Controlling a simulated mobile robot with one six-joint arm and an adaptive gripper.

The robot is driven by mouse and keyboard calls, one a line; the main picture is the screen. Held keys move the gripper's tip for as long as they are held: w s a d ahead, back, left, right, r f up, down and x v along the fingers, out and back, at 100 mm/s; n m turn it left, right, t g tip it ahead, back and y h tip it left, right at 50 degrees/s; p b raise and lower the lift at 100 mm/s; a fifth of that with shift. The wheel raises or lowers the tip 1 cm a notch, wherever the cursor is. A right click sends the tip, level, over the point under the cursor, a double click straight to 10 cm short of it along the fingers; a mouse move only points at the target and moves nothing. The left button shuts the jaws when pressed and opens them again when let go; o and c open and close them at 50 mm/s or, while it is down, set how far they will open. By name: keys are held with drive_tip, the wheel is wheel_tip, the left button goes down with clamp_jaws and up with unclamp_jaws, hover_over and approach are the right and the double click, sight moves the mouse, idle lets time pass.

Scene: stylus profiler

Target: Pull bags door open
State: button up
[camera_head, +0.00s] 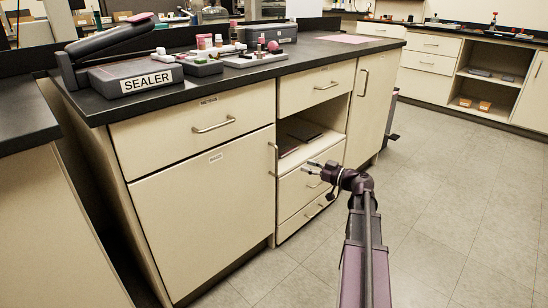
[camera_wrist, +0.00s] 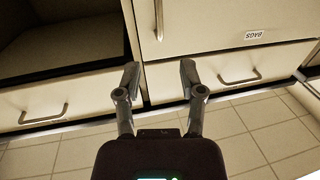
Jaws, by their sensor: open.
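The bags door (camera_head: 200,215) is the large cream cabinet door below the top drawer at the left of the counter, and it looks shut. Its vertical bar handle (camera_head: 275,159) is on its right edge. In the wrist view, which is upside down, the door (camera_wrist: 215,22) bears a BAGS label, and its handle (camera_wrist: 158,18) is at the top centre. My gripper (camera_head: 314,168) is to the right of the handle in the head view. In the wrist view my gripper (camera_wrist: 159,76) is open and empty, its fingertips apart from the handle and on either side of its line.
A top drawer (camera_head: 195,124) is above the door. An open shelf (camera_head: 308,136) and drawers (camera_head: 303,188) are to its right. A sealer (camera_head: 135,76) and small items stand on the black counter. The tiled floor (camera_head: 440,220) at right is clear.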

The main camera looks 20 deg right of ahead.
hover_over(276, 174)
drive_tip(key=shift+w+d, duration=0.15)
idle(0.5)
